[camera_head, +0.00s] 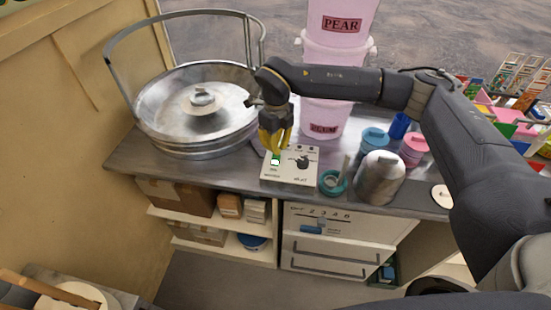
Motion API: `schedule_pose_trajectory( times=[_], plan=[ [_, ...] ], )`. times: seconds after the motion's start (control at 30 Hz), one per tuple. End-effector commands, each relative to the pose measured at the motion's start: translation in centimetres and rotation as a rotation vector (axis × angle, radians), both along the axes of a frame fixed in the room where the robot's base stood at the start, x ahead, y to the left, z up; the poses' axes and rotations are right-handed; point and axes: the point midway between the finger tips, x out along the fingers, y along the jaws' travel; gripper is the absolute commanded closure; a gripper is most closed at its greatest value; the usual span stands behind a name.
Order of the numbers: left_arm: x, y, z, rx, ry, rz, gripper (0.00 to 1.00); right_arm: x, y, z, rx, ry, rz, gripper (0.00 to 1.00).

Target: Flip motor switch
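A pale control box (308,176) sits on the metal counter, in front of and to the right of a large metal bowl machine (165,120). Its top has a small green-lit switch (276,160) at the left and a dark knob (302,161) at the right. My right gripper (275,149) points down with yellow fingers just above the green switch. Its fingertips are at or very near the switch; I cannot tell whether they touch. The fingers look close together, but whether they are fully shut is unclear. My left gripper is not in view.
Stacked pink tubs (337,57) stand behind my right forearm. Right of the box are a teal ring-shaped item (332,184), a metal canister (379,180) and coloured cups (413,149). Shelves with cartons (178,196) and drawers (340,252) are below the counter.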

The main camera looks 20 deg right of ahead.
Motion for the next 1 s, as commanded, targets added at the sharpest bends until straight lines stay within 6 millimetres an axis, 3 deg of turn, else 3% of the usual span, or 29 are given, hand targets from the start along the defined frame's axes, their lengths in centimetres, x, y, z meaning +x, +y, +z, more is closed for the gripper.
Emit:
schedule_pose_trajectory(
  times=[1.0],
  plan=[
    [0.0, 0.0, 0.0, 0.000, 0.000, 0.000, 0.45, 0.0, 0.0, -1.1, -0.001, 0.001, 0.000, 1.00]
  ],
)
